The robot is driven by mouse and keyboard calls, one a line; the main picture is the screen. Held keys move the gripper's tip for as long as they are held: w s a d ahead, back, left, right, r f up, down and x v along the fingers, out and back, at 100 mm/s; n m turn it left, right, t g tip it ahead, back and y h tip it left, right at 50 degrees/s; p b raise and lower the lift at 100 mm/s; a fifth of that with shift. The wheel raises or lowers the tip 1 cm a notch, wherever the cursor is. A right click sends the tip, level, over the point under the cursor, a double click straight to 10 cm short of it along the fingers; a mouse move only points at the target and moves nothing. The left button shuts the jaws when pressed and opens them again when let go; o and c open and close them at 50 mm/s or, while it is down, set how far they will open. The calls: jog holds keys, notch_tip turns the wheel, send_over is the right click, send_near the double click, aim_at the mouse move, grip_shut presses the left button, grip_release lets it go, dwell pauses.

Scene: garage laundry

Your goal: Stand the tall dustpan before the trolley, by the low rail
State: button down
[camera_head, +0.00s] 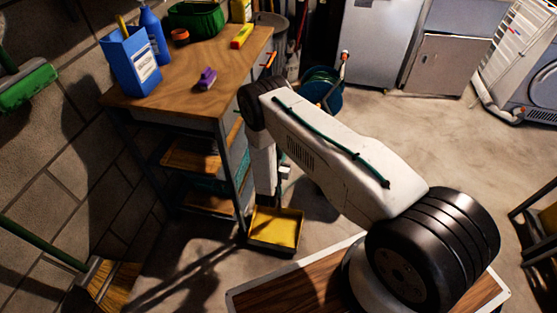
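A yellow dustpan pan with a dark rim (275,229) is low at the floor, close to the right front leg of the trolley. Its tall handle is not clearly visible behind my arm. The trolley (225,52) has a wooden top, dark legs and lower shelves, and stands left of my arm. My arm reaches forward and bends down beside the trolley. My gripper (284,175) is just above the pan, mostly hidden by my arm, and I cannot see whether its fingers hold the handle. I cannot clearly make out the low rail.
A blue box (130,65), a purple brush (206,79) and a green case (196,19) are on the trolley top. A broom (110,281) leans at lower left. A hose reel (322,88) stands behind my arm.

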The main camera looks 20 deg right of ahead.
jog(key=shift+w+a, duration=0.25)
jog(key=shift+w, duration=0.4)
jog(key=shift+s+f, duration=0.1)
jog(key=shift+f, duration=1.65)
jog(key=c, duration=1.3)
grip_release()
jog(key=shift+f, duration=0.15)
jog(key=v, duration=1.2)
